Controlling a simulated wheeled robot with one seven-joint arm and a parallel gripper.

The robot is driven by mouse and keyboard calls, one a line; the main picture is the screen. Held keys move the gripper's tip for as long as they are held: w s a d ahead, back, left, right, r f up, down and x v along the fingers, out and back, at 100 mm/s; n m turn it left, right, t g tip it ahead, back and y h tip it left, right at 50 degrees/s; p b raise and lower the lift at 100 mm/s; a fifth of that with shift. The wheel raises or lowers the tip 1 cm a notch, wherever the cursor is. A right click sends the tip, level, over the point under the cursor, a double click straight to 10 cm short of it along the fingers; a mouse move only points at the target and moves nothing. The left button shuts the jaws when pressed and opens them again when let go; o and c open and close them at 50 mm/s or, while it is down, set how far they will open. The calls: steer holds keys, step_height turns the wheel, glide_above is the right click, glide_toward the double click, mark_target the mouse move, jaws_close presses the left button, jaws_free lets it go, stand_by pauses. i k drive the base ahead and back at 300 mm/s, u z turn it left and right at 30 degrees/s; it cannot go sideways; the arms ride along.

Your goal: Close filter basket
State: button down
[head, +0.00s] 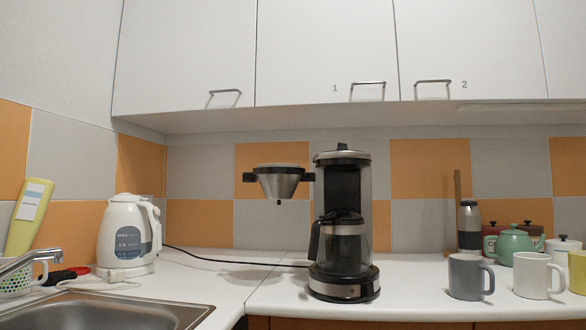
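The filter basket (279,184) is a silver cone with a dark rim and a black handle on its left side. It is swung out to the left of the black and silver coffee maker (344,180), joined to it at the basket's right side. A glass carafe with a black lid and handle (342,245) stands on the coffee maker's base. The space above the carafe, under the machine's top, looks dark and empty of the basket. My gripper does not show in the head view.
A white kettle (125,236) and a sink (110,312) are at the left. A grey mug (466,276), a white mug (536,275) and a green teapot (513,244) stand at the right. Closed white cabinets (325,45) hang above. The counter left of the coffee maker is mostly clear.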

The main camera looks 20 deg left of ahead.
mark_target(278, 183)
steer(key=u, duration=0.55)
steer(key=i, duration=0.55)
steer(key=u, duration=0.65)
